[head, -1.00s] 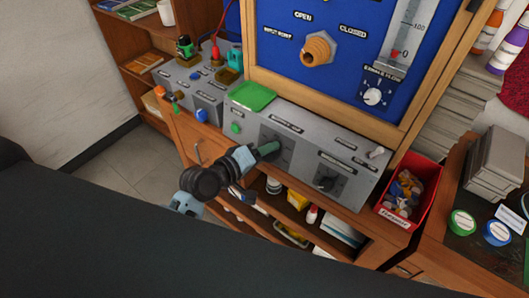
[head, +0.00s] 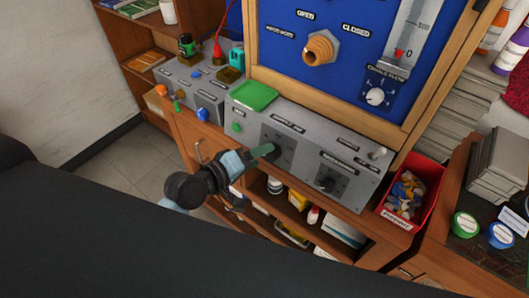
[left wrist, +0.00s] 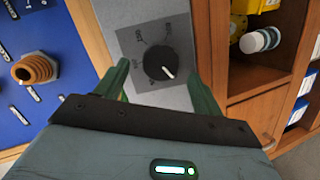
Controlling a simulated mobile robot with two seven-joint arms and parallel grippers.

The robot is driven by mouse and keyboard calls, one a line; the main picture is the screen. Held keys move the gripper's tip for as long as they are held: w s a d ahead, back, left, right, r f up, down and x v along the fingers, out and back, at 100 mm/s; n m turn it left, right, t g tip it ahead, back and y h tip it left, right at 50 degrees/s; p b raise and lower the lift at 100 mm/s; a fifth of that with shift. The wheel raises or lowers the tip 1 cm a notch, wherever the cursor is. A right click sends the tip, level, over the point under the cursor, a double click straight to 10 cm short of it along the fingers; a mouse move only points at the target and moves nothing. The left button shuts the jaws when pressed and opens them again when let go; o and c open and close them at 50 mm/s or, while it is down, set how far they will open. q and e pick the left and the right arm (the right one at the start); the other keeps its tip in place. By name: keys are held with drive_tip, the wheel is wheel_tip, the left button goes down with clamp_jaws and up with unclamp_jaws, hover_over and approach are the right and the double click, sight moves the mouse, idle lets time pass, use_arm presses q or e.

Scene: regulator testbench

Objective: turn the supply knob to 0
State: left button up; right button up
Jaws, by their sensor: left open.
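A black round knob (left wrist: 160,62) with a white pointer sits on a dark dial plate in the left wrist view. The pointer aims to the lower right of that picture. The dial's markings are too small to read for sure. In the head view its dial (head: 284,150) is the left one on the grey panel, partly hidden by my gripper. My left gripper (head: 262,151) is open, its green fingers pointing at this dial. In the left wrist view the fingers (left wrist: 157,88) stand on either side of the knob; contact cannot be told. My right gripper is not in view.
A second black knob (head: 327,182) is on the same grey panel (head: 312,143), to the right. A green tray (head: 254,96) lies on top of it. A red bin (head: 410,195) stands at its right end. Open shelves (head: 280,208) are below.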

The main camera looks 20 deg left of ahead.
use_arm(q)
drive_tip(key=shift+v, duration=2.15)
drive_tip(key=s+a+f+m+g+y, duration=0.2)
drive_tip(key=s+f+m+y, duration=0.3)
drive_tip(key=s+f, duration=1.5)
wheel_tip(320, 180, down, 4)
drive_tip(key=m+g, duration=0.1)
drive_tip(key=m, duration=0.3)
drive_tip(key=shift+a+y, duration=0.3)
drive_tip(key=shift+a, duration=0.05)
drive_tip(key=shift+r, duration=0.15)
